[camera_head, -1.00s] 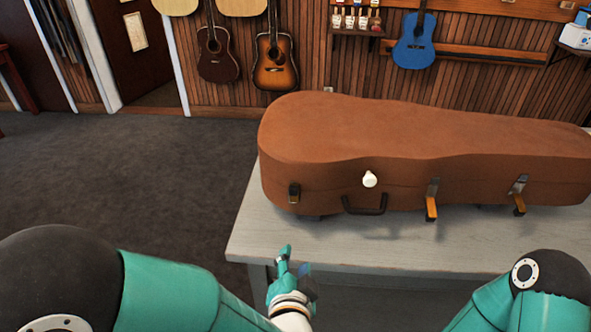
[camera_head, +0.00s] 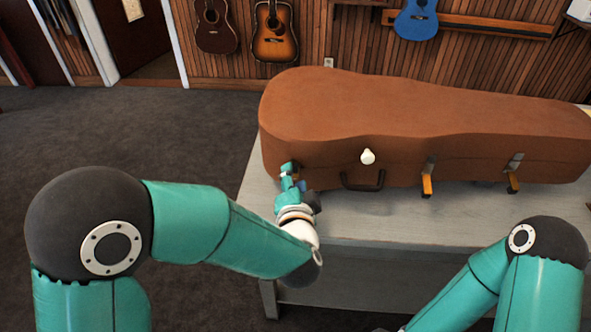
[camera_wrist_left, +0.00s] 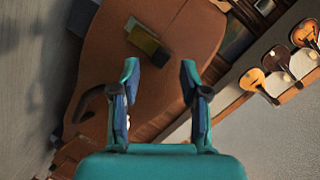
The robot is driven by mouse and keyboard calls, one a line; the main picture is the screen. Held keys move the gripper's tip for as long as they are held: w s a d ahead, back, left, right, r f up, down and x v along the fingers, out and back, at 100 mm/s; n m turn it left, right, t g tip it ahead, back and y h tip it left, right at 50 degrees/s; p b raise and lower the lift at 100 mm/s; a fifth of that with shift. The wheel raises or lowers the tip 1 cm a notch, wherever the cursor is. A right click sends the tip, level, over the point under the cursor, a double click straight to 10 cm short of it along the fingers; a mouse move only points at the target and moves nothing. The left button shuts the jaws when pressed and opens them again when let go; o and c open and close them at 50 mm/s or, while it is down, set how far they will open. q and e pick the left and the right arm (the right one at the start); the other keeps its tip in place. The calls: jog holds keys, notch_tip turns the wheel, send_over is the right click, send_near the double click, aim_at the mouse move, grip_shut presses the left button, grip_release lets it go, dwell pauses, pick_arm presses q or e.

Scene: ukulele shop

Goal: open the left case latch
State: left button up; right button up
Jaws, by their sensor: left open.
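The brown instrument case (camera_head: 400,110) lies shut on a grey table. My left gripper (camera_head: 290,175) is at the front of its rounded left end and largely covers the left case latch in the head view. In the left wrist view the left latch (camera_wrist_left: 148,42), yellow with a dark end, sits just beyond the open, empty fingertips (camera_wrist_left: 160,72). It lies nearer the left finger, and I see no contact. The middle latch (camera_head: 427,178) and right latch (camera_head: 514,174) hang down on the case front. My right arm shows at lower right; its gripper is out of view.
The dark case handle (camera_head: 362,183) sticks out right of my left gripper, with a white knob (camera_head: 367,157) above it. The table (camera_head: 400,218) is bare in front of the case. Guitars hang on the wall behind.

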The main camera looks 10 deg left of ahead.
pick_arm(q)
jog(key=shift+x, duration=1.9)
